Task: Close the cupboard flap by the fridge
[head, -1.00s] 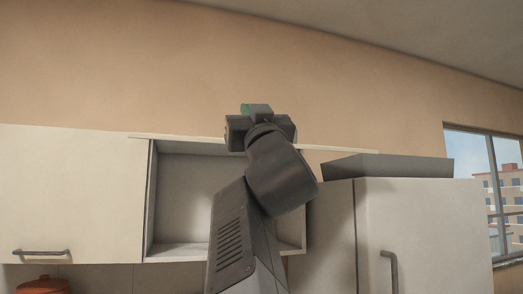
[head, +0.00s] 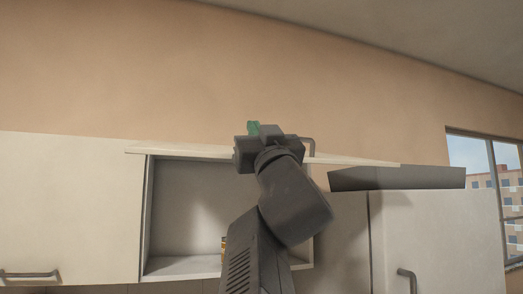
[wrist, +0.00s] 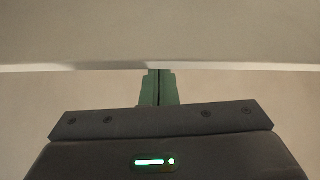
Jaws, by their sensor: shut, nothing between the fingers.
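The cupboard flap (head: 350,160) is raised, seen nearly edge-on as a thin pale strip above the open cupboard (head: 185,205) left of the fridge. A dark handle (head: 309,146) shows at the flap, just right of my gripper (head: 253,128). In the wrist view, the green fingers of my gripper (wrist: 158,75) are shut with nothing between them. Their tips meet the light edge of a pale panel (wrist: 160,35), which looks like the flap. I cannot tell whether they touch it. My arm hides part of the cupboard's opening.
The fridge (head: 435,235) stands to the right, with a grey box-like thing (head: 395,178) on top. A shut white cupboard door (head: 65,205) is on the left. A small yellowish thing (head: 224,244) shows beside my arm. A window (head: 488,180) is at the far right.

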